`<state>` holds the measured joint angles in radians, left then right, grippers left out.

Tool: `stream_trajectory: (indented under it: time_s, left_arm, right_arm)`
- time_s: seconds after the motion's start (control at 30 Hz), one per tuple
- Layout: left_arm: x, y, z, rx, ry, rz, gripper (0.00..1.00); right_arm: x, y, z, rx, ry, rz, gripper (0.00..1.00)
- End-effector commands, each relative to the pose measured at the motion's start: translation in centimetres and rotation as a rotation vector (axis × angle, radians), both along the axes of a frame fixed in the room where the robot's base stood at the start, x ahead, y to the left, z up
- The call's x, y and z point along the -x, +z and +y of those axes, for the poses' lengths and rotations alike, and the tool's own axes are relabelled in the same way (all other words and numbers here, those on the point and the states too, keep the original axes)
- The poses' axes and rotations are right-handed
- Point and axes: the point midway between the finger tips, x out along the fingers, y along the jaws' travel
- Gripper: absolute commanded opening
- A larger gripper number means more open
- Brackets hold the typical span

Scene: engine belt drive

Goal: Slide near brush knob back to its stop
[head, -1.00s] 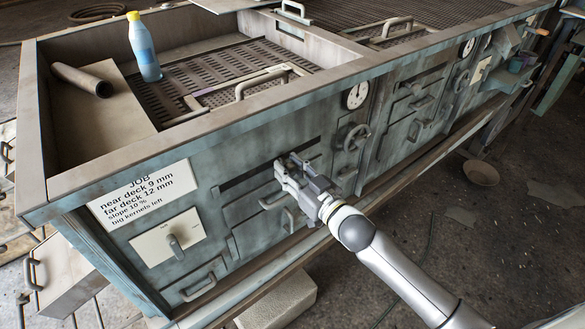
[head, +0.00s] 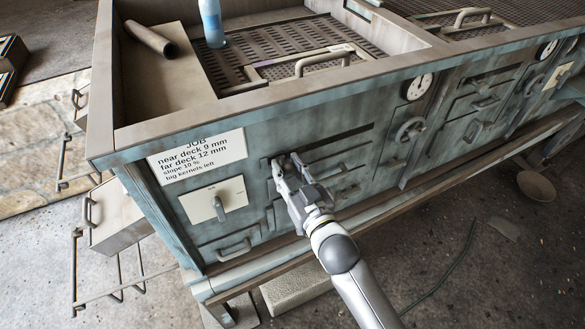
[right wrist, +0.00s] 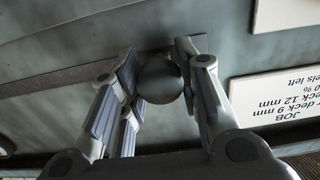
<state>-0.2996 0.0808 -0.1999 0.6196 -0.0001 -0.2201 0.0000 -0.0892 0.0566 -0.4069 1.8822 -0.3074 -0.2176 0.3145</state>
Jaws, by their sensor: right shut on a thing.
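The near brush knob (right wrist: 160,80) is a dark round ball in the right wrist view. It sits between the fingers of my right gripper (right wrist: 158,76), which is shut on it. In the head view my right gripper (head: 287,166) is at the left end of the dark slot (head: 338,142) in the machine's front panel; its fingers hide the knob there. In the right wrist view the slot runs off to the left of the knob, and a plate lies behind the fingertips. My left gripper is not in view.
A white JOB sign (head: 197,156) and a plate with a lever (head: 214,199) are left of my gripper. A bottle (head: 211,22) stands on the deck above.

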Motion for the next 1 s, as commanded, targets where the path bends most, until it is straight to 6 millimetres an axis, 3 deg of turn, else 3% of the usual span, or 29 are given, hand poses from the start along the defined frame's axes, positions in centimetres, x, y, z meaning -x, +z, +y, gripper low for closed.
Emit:
stream_trajectory:
  time_s: [0.03,0.07,0.23,0.67,1.0]
  left_arm:
    - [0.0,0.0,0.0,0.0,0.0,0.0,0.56]
    - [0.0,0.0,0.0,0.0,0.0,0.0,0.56]
    - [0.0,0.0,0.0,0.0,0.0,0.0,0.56]
    - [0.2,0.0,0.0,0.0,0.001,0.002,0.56]
    - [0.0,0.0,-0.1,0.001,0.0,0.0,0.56]
  right_arm:
    - [0.2,-0.2,0.4,-0.003,0.007,0.004,0.0]
    - [0.2,-0.2,0.4,-0.004,0.007,0.005,0.33]
    - [0.2,-0.2,0.3,-0.004,0.006,0.005,0.55]
    - [0.8,-0.2,-0.1,-0.002,0.004,0.004,0.55]
    - [6.7,-0.3,-2.2,-0.002,0.004,0.006,0.55]
